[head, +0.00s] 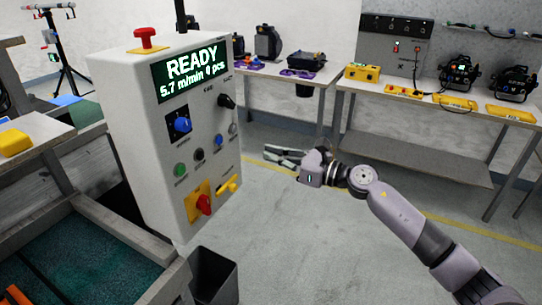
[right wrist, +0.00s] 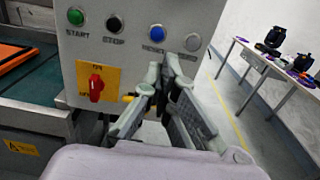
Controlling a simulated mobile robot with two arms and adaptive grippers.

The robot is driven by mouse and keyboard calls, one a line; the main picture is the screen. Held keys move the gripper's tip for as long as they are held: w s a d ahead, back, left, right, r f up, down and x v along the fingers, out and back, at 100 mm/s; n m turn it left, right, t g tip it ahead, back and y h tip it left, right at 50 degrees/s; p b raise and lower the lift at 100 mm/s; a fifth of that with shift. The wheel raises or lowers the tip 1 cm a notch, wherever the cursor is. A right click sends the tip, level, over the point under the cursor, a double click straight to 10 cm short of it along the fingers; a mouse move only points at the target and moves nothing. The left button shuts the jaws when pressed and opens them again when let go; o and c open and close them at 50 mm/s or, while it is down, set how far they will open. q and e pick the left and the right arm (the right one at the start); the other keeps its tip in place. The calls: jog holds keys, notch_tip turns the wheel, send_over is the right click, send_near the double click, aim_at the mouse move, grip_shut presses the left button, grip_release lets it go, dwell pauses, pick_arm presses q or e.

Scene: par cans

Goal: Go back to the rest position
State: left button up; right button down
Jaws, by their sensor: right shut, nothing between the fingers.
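My right gripper (head: 272,154) is shut and empty. It hangs in the air over the floor, just right of the control box (head: 130,130) in the head view. In the right wrist view its grey fingers (right wrist: 162,70) come together in front of the box's lower panel, without clear contact. The box display (head: 190,74) reads READY, 5.7 m/min, 0 pcs. In the right wrist view a red switch (right wrist: 96,88) on a yellow plate and the START button (right wrist: 76,17) are to the left of the fingers. My left gripper is not in view.
A conveyor (head: 80,252) with a green belt runs at the lower left. A dark bin (head: 214,277) stands beside it. Workbenches (head: 410,148) with lamps and yellow items line the back wall. The floor (head: 300,235) between is open.

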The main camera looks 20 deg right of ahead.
jog(key=shift+s, duration=0.1)
dwell(0.4)
